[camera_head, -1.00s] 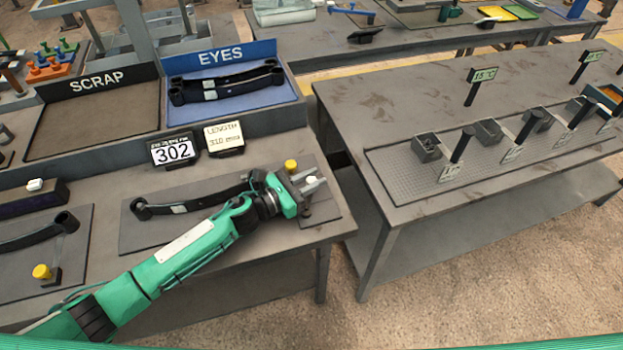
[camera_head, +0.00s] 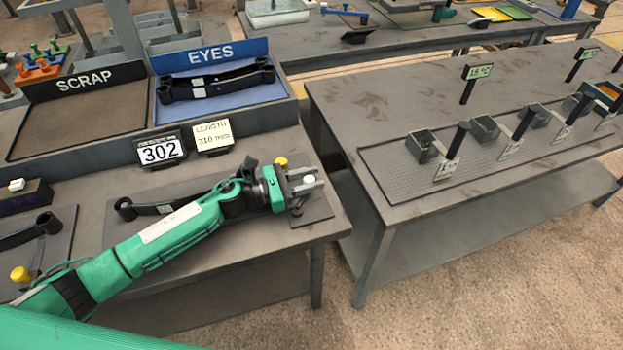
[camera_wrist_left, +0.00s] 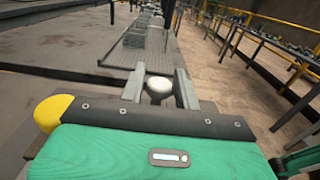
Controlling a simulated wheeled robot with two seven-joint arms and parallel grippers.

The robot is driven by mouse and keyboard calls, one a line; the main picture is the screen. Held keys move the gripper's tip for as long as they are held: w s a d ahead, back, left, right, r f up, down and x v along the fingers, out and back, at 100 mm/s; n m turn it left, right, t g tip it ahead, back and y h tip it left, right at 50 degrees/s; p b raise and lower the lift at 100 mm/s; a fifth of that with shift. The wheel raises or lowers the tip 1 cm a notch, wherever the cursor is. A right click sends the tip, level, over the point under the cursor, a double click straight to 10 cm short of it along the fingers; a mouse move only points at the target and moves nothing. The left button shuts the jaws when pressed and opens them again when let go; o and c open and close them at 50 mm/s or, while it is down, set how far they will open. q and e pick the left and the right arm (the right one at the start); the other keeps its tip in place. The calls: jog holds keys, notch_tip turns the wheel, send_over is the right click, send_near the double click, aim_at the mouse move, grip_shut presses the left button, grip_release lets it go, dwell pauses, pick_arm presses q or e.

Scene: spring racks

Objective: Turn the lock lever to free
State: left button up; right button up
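The lock lever's white knob (camera_head: 309,180) stands on the dark plate (camera_head: 319,209) at the bench's right end. It also shows in the left wrist view (camera_wrist_left: 158,86). My left gripper (camera_head: 305,182) reaches it from the left, with one finger on each side of the knob. In the left wrist view the fingers (camera_wrist_left: 160,90) stand apart, with a narrow gap beside the knob, so no firm hold shows. The lever's arm below the knob is mostly hidden. A yellow knob (camera_head: 281,162) is just behind the gripper. My right gripper is not in view.
A dark leaf spring (camera_head: 128,210) lies on the plate, partly behind my left arm. Displays reading 302 (camera_head: 161,152) and LENGTH (camera_head: 213,137) stand behind. The SCRAP tray (camera_head: 75,112) and EYES tray (camera_head: 284,94) are farther back. Another table (camera_head: 345,100) stands right, across a gap.

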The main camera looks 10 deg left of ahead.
pick_arm(q)
jog(key=shift+o, duration=1)
